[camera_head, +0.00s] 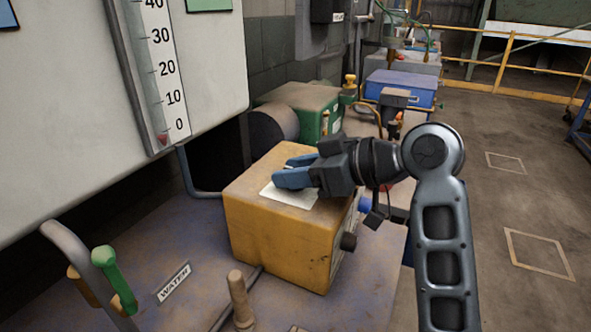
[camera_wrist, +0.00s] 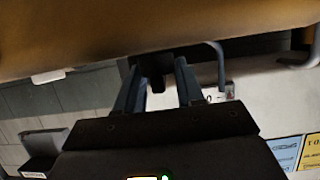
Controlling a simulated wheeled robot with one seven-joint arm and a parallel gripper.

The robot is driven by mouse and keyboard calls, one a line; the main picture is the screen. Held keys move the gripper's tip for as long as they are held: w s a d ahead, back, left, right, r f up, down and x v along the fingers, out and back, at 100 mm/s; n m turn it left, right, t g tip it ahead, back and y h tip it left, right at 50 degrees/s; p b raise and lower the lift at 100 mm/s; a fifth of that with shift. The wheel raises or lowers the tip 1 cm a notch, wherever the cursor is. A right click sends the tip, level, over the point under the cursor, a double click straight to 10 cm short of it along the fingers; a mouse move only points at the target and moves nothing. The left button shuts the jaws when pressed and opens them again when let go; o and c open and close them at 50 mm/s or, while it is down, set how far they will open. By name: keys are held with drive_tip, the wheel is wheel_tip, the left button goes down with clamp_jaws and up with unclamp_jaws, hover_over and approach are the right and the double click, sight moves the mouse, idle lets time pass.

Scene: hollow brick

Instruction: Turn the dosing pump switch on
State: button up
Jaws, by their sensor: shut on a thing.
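The dosing pump is a worn yellow-orange box (camera_head: 275,228) on the bench, with a pale label (camera_head: 296,196) on its top. My gripper (camera_head: 281,171) is over the top of the box in the head view, its blue fingers pointing left. In the wrist view the box (camera_wrist: 100,38) fills the upper edge. There my gripper (camera_wrist: 157,66) has its two fingers on either side of a small dark stub, the switch (camera_wrist: 157,82), and is shut on it. The fingers hide most of the switch in the head view. I cannot tell its setting.
A black knob (camera_head: 348,242) and a blue part (camera_head: 364,205) stick out from the box's right side. A green-handled lever (camera_head: 116,280) and a wooden-looking handle (camera_head: 240,300) stand in front. A large gauge panel (camera_head: 100,120) is at the left. Open floor (camera_head: 500,230) lies right.

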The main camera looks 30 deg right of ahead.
drive_tip(key=shift+m+h+p, duration=0.3)
drive_tip(key=m+t+h+p, duration=0.1)
drive_tip(key=m+h+p, duration=0.1)
drive_tip(key=m+t+h+p, duration=0.1)
drive_tip(key=m+h+p, duration=0.1)
drive_tip(key=h, duration=0.1)
drive_tip(key=shift+s+a+r+m, duration=0.1)
drive_tip(key=shift+a+r+m, duration=0.1)
drive_tip(key=shift+m, duration=0.2)
drive_tip(key=m+h+p, duration=0.2)
drive_tip(key=m+h, duration=0.1)
drive_tip(key=h, duration=0.1)
drive_tip(key=shift+m+h, duration=0.3)
drive_tip(key=m+h, duration=0.2)
drive_tip(key=m+g+h, duration=0.1)
drive_tip(key=m+h, duration=0.1)
drive_tip(key=shift+f+g+h, duration=0.2)
drive_tip(key=shift+g+h, duration=0.1)
drive_tip(key=shift+h, duration=0.1)
drive_tip(key=m+g+h, duration=0.1)
drive_tip(key=m, duration=0.1)
drive_tip(key=m+g+h+b, duration=0.1)
drive_tip(key=m+g+h, duration=0.1)
drive_tip(key=shift+d+m+g+h, duration=0.15)
drive_tip(key=shift+m+g+h, duration=0.15)
drive_tip(key=o, duration=1)
drive_tip(key=shift+c, duration=0.2)
